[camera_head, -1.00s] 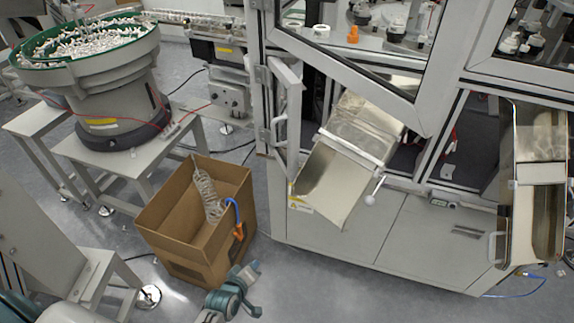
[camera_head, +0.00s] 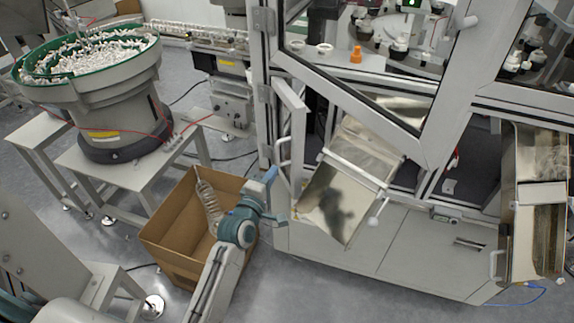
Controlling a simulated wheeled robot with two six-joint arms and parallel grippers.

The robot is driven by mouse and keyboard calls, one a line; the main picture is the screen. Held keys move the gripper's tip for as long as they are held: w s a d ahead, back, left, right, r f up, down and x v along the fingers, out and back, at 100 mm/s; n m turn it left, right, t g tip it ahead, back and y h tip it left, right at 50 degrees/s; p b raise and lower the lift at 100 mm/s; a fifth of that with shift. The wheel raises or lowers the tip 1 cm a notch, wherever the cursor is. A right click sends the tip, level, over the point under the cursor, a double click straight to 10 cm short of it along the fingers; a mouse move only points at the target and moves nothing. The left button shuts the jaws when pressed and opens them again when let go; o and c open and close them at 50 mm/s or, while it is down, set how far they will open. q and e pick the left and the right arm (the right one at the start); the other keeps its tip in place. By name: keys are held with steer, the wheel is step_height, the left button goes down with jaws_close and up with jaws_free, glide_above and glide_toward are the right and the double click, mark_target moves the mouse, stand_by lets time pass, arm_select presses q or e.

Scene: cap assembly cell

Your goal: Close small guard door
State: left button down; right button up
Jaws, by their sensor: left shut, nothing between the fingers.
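The small guard door (camera_head: 291,112) is a narrow light-grey framed door on the left side of the machine cabinet. It stands open, swung out toward me and seen nearly edge-on, with a bar handle (camera_head: 283,150) on its left face. My left gripper (camera_head: 273,204), with teal and grey links, is shut and empty. It shows just left of and below the door's lower end, over the right edge of a cardboard box. I cannot tell whether it touches the door. My right gripper is not in view.
The open cardboard box (camera_head: 170,240) stands on the floor below my left arm. A metal chute (camera_head: 335,205) projects right of the door. A large framed door (camera_head: 455,90) hangs above it. A bowl feeder (camera_head: 100,95) on a table stands left. Grey floor shows in front of the cabinet.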

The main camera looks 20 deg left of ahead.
mark_target(293, 159)
arm_select(q)
steer(key=w+d, duration=0.3)
steer(key=shift+w+p, duration=0.3)
steer(key=shift+p, duration=0.1)
steer(key=shift+w+d, duration=0.15)
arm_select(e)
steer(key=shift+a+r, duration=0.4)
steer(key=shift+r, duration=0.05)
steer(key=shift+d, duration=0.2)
arm_select(q)
steer(key=shift+d, duration=0.1)
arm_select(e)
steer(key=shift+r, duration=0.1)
